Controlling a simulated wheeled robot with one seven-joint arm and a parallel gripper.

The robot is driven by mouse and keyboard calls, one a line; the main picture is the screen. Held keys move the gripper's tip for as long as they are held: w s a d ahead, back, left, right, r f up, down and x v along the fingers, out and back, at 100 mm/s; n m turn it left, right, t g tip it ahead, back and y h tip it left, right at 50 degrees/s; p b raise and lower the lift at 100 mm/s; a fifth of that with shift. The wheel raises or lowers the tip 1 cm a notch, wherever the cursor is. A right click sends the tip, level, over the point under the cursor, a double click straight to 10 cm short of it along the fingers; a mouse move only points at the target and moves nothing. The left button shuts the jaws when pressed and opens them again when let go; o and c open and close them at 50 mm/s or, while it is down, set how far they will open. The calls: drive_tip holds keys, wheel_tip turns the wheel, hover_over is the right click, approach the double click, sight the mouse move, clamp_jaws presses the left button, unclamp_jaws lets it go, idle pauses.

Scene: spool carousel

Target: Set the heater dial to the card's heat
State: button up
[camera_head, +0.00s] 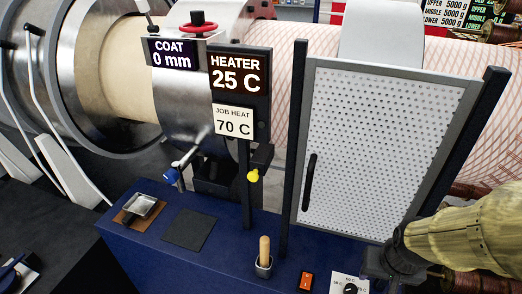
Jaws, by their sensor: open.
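The heater dial (350,289) is a small black knob on a white plate at the bottom edge, partly cut off. The plate's tiny temperature marks are hard to read, and I cannot tell where the knob points. The white job card (233,122) reads "JOB HEAT 70 C". The heater display (238,75) above it reads "HEATER 25 C". My gripper (378,268) is at the lower right, just right of the dial plate and close to it. It is open, its fingers are dark and partly hidden, and I see nothing held.
A red-orange rocker switch (306,281) sits left of the dial. A wooden-handled tool (264,253) stands in a holder further left. A perforated guard door (384,147) with a black handle rises behind. A metal pan (140,206) and dark pad (189,229) lie on the blue deck.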

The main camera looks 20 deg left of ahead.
idle(0.8)
drive_tip(key=shift+o, duration=0.9)
